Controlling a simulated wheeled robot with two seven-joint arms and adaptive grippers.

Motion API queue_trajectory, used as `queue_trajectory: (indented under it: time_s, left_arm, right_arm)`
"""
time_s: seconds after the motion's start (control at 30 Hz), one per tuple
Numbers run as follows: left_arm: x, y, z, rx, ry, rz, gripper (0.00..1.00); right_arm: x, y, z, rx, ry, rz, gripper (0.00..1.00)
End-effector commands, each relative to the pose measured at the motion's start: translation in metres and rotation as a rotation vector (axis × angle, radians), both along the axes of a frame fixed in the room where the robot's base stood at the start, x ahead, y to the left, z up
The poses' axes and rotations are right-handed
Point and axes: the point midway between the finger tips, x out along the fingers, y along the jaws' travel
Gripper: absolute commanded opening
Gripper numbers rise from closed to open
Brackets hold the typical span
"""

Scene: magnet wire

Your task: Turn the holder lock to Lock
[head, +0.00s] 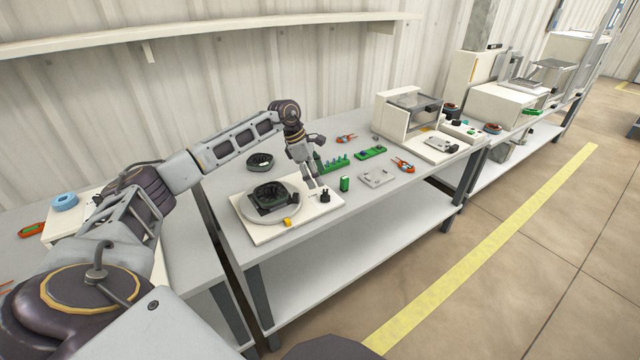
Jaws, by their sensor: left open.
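A dark round holder (264,199) sits on a white board (252,233) on the near table, at the centre left of the head view. A small yellow part (288,222) is at its front right corner. A small black upright piece (325,196) stands near the board's right end. I cannot tell which of these small parts is the lock, or read any Lock marking. My left gripper (311,184) is open and points down over the board's right end, close to the black piece. I cannot tell whether it touches anything. My right gripper is out of view.
Behind the board lies a loose black ring (260,161). To the right are a green upright part (344,183), a grey plate (376,177), a green rack (333,163) and red-orange tools (403,165). A white box machine (405,113) stands farther right.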

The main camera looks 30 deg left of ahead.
Motion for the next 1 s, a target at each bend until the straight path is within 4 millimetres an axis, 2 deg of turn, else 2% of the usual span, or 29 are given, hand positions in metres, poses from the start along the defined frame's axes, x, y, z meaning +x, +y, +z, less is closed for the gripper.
queue_trajectory:
  time_s: [0.2, 0.4, 1.0]
  left_arm:
    - [-0.006, 0.010, 0.028, 0.002, -0.001, -0.001, 0.64]
    - [-0.009, 0.014, 0.040, 0.000, 0.000, -0.001, 0.64]
    - [-0.009, 0.015, 0.043, 0.000, 0.000, -0.001, 0.64]
  right_arm:
    - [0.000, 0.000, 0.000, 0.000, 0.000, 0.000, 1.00]
    - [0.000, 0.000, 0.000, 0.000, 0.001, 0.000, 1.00]
    - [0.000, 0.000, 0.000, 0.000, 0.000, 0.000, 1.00]
